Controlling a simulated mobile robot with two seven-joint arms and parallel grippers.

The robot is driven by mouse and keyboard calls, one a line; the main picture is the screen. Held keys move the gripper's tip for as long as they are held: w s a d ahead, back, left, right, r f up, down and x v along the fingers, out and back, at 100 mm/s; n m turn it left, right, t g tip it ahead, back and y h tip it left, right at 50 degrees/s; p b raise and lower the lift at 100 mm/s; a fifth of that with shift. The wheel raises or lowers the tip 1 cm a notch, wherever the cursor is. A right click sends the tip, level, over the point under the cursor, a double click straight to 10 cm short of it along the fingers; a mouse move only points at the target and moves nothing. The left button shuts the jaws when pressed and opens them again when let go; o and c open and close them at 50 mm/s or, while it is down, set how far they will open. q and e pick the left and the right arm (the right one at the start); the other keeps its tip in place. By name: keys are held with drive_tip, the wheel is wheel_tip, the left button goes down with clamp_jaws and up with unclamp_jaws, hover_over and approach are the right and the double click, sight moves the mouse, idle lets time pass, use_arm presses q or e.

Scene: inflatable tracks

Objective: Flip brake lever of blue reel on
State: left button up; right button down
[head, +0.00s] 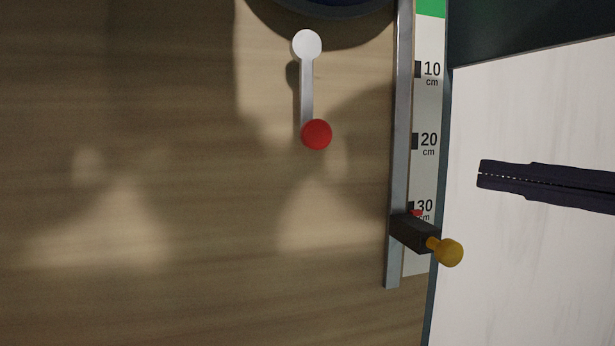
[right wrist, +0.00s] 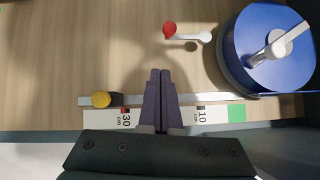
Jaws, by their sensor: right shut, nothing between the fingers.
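The brake lever (head: 307,95) is a light grey bar on the wooden panel, with a white disc at one end and a red knob (head: 316,134) at the other. The white disc is at the end by the reel, and the red knob points away from it. The lever also shows in the right wrist view (right wrist: 187,36). My left gripper is out of view.
A metal rail (head: 403,120) with a ruler (head: 425,110) runs between my right gripper and the lever. A dark slider with a yellow knob (head: 450,252) sits near 30 cm. The reel carries a grey crank (right wrist: 268,50). The wooden panel (head: 150,180) left of the lever is clear.

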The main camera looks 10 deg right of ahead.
drive_tip(key=shift+w+d+r+m+t, duration=0.1)
drive_tip(key=shift+d+r+m+t, duration=0.25)
drive_tip(key=shift+r, duration=0.1)
drive_tip(key=s+a+p+x, duration=0.2)
drive_tip(key=p+x, duration=0.8)
drive_tip(key=x, duration=0.2)
drive_tip(key=shift+w+a, duration=0.35)
drive_tip(key=shift+a, duration=0.1)
drive_tip(key=shift+r, duration=0.1)
